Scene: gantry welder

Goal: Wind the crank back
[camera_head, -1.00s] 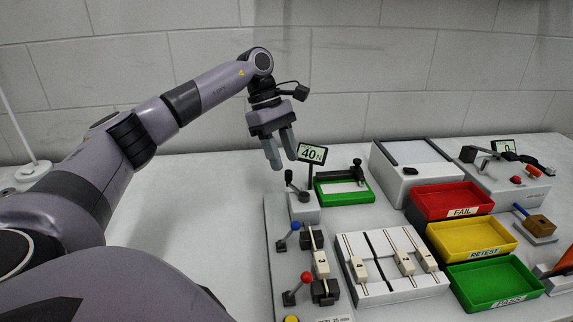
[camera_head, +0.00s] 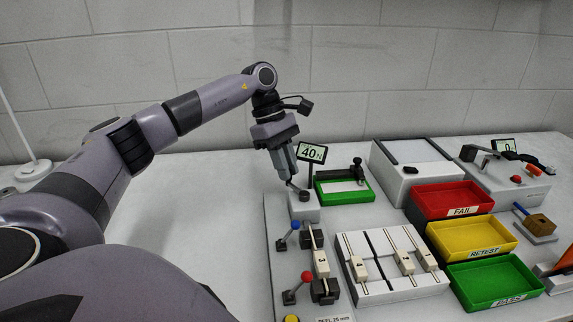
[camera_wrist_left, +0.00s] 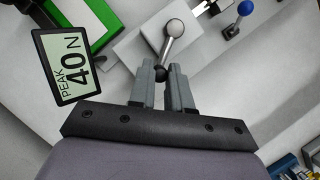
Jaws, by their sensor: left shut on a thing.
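The crank sits on a light grey block at the back end of the test rig, and its dark hub (camera_head: 304,196) shows beside my fingertips in the head view. In the left wrist view the crank arm (camera_wrist_left: 169,45) runs from a silver ball down to a black knob (camera_wrist_left: 162,74). My left gripper (camera_head: 290,180) comes down from above, tilted, and is shut on the crank's knob; its fingertips (camera_wrist_left: 164,76) stand on both sides of the knob. The fingers hide part of the crank in the head view. My right gripper is not in view.
A display (camera_head: 312,153) reading 40 N stands just behind the crank. A green-framed fixture (camera_head: 345,197) is to its right. Blue-knobbed (camera_head: 295,225) and red-knobbed (camera_head: 306,277) levers stand nearer. Red, yellow and green trays (camera_head: 496,288) lie right. The table left of the rig is clear.

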